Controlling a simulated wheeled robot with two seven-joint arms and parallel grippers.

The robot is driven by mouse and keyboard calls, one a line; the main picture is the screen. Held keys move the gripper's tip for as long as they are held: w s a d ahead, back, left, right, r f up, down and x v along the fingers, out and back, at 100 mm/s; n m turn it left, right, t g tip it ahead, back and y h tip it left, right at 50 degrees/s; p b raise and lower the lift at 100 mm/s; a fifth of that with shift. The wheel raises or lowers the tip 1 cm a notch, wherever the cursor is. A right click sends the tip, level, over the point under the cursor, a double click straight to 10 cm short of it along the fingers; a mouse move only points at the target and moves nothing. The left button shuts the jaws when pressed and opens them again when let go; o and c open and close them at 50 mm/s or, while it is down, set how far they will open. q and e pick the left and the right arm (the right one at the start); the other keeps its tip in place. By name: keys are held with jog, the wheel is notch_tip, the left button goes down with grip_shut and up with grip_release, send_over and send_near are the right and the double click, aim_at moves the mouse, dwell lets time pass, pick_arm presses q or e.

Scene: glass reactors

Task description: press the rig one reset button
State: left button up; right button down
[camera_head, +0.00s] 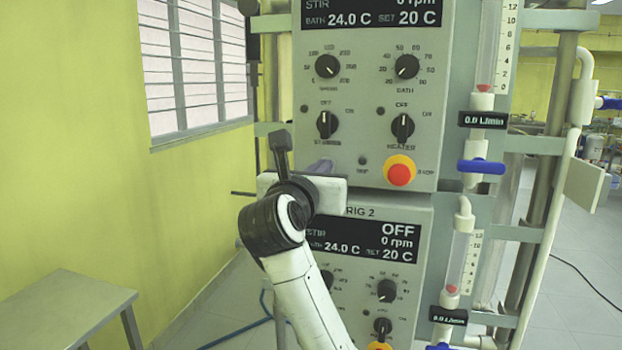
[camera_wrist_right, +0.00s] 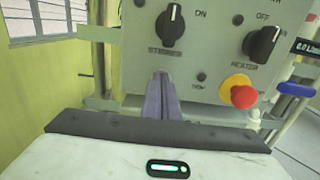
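The upper control panel (camera_head: 440,150) stands above the panel marked RIG 2. No button labelled reset shows; the panel's lower left is partly hidden behind my right gripper (camera_head: 322,167). In the right wrist view the two purple-grey fingers (camera_wrist_right: 161,92) are together, empty, and point at the panel's lower edge area below the stirrer knob (camera_wrist_right: 170,25). I cannot tell whether the tips touch the panel. A small dark round spot marked TRIP (camera_head: 363,160) lies right of the fingers. Further right is a red stop button (camera_head: 399,174) on a yellow collar. My left gripper is not in view.
The heater knob (camera_head: 403,126) sits above the stop button. The RIG 2 panel (camera_head: 415,215) lies just below my gripper. A flowmeter with a blue valve handle (camera_head: 481,166) stands at right. A grey table (camera_head: 65,308) is at lower left.

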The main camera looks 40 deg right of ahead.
jog(key=b+v, duration=0.2)
jog(key=v, duration=1.1)
jog(key=shift+s+a, duration=0.25)
jog(key=shift+a, duration=0.1)
